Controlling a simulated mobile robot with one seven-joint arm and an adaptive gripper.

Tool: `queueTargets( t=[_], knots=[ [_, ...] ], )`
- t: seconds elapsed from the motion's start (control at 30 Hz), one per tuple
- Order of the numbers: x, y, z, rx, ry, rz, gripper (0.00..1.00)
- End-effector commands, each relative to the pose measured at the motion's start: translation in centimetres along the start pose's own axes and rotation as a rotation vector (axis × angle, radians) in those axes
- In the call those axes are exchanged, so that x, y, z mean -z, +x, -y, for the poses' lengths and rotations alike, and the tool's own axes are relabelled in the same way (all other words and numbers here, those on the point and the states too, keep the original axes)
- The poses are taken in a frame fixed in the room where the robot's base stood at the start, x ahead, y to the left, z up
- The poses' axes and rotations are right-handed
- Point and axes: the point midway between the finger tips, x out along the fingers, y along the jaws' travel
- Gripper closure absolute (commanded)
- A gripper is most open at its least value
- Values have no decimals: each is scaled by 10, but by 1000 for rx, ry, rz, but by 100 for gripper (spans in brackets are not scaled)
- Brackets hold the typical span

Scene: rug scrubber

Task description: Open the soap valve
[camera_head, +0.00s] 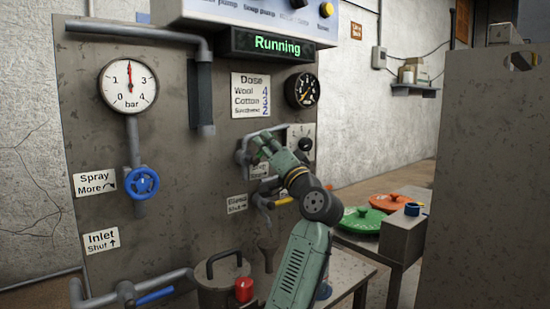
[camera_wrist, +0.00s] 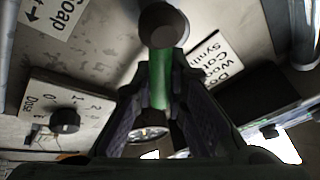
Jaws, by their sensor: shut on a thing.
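The soap valve's green lever (camera_wrist: 158,80) stands between my fingers in the wrist view, with the round dark pipe end (camera_wrist: 163,22) just beyond it. My gripper (camera_head: 264,147) is at the pipework on the grey panel (camera_head: 170,160), below the Dose sign, and is shut on the lever. The Soap label (camera_wrist: 60,14) with an arrow shows at the upper left of the wrist view. In the head view my fingers and wrist largely hide the lever, so its exact angle is hard to tell.
The dose dial (camera_head: 304,143) sits close right of my gripper. A yellow lever (camera_head: 268,203) lies below. A lidded pot (camera_head: 222,285) stands under the panel. The blue spray wheel (camera_head: 142,183) is left. The display (camera_head: 268,44) reads Running.

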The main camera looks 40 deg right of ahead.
Motion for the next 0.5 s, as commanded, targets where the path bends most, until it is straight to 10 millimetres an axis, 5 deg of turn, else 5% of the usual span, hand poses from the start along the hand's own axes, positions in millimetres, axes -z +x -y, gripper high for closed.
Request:
queueTargets(
  t=[0.5],
  knots=[
    [-8, 2, 23, 179, -434, 94, 100]
  ],
)
